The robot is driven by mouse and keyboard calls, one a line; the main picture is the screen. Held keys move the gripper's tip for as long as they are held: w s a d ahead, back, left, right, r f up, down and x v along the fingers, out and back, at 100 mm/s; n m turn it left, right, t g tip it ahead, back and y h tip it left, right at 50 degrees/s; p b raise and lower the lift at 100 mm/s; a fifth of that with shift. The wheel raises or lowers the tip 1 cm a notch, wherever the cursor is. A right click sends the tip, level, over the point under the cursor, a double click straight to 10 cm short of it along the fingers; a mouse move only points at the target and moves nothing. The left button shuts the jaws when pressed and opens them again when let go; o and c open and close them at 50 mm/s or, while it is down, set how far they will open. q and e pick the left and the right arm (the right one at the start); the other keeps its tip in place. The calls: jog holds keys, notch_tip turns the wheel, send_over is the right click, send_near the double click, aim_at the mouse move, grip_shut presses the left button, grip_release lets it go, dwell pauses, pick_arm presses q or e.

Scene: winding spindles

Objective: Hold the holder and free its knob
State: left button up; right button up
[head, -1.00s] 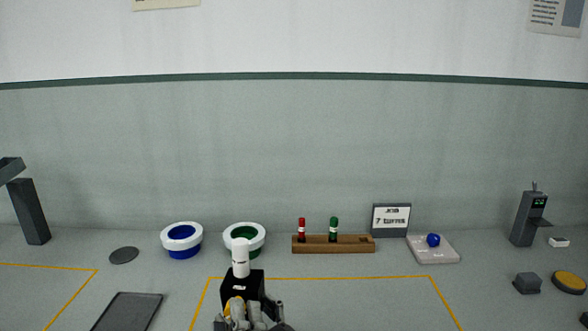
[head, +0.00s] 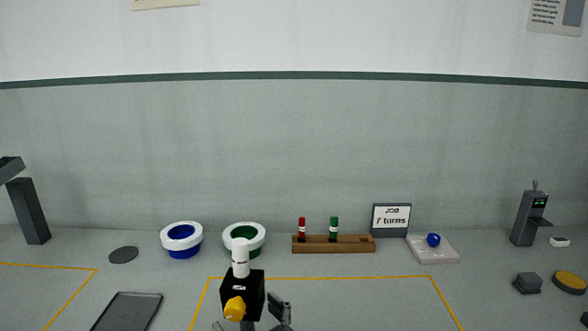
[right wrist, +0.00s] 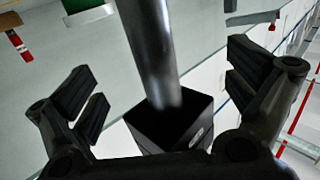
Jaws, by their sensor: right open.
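The holder (head: 255,287) is a black block with a white cylinder (head: 240,262) upright on top. Its yellow knob (head: 234,308) is on the near face, uncovered. A grey post shows beneath the block. In the right wrist view the block (right wrist: 150,137) lies between and beyond the dark fingers, with a round grey post (right wrist: 152,50) running to the top edge; the knob is not visible there. My left gripper is not identifiable.
Blue (head: 181,243) and green (head: 231,229) rings with white rims stand behind the holder. A wooden rack (head: 345,246) holds red and green spindles. A sign (head: 391,219) reads 7 turns. A dark tray (head: 125,314) lies left. The marked area right of the holder is clear.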

jog(key=shift+r, duration=0.15)
jog(key=v, duration=0.8)
dwell(0.4)
